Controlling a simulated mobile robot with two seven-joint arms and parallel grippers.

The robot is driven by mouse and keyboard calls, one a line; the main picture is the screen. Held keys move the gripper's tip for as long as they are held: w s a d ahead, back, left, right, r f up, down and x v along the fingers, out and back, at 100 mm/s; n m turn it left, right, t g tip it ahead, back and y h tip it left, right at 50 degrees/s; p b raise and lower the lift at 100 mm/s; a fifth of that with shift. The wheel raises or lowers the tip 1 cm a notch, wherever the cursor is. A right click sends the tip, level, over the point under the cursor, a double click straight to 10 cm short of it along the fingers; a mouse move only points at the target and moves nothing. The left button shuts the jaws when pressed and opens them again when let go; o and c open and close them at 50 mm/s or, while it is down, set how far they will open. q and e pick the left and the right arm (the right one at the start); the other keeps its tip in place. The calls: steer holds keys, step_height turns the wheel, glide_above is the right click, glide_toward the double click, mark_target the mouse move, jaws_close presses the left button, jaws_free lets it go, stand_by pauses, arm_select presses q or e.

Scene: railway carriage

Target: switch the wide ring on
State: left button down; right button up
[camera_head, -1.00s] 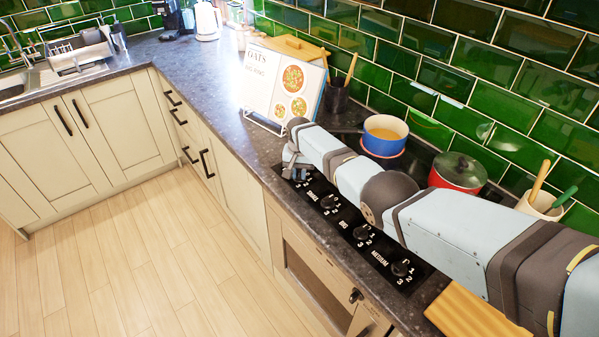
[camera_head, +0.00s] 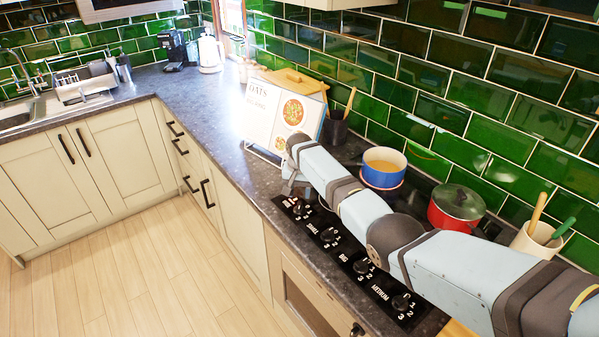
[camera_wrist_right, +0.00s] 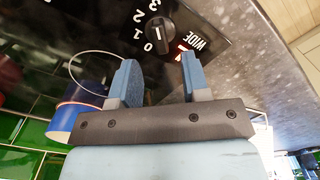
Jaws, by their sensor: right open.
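The black control panel (camera_head: 345,262) lies along the counter's front edge with a row of knobs. The wide knob (camera_wrist_right: 158,35) shows at the panel's end in the right wrist view, with 0 to 3 around it and the label WIDE beside it. A red glow shows by the label. I cannot tell surely which number the knob's white line marks. My right gripper (camera_wrist_right: 160,62) is open and empty; its fingers are apart, near the knob and not around it. It also shows above the panel's far end in the head view (camera_head: 292,184). My left gripper is out of view.
A blue pot (camera_head: 383,177) and a red lidded pot (camera_head: 452,217) stand behind my arm on the hob. A cookbook on a stand (camera_head: 272,115) is just beyond the gripper. A utensil pot (camera_head: 535,240) stands at right. The floor is clear.

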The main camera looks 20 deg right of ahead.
mark_target(299, 205)
step_height(299, 205, up, 8)
steer(key=shift+b, duration=0.3)
stand_by(0.3)
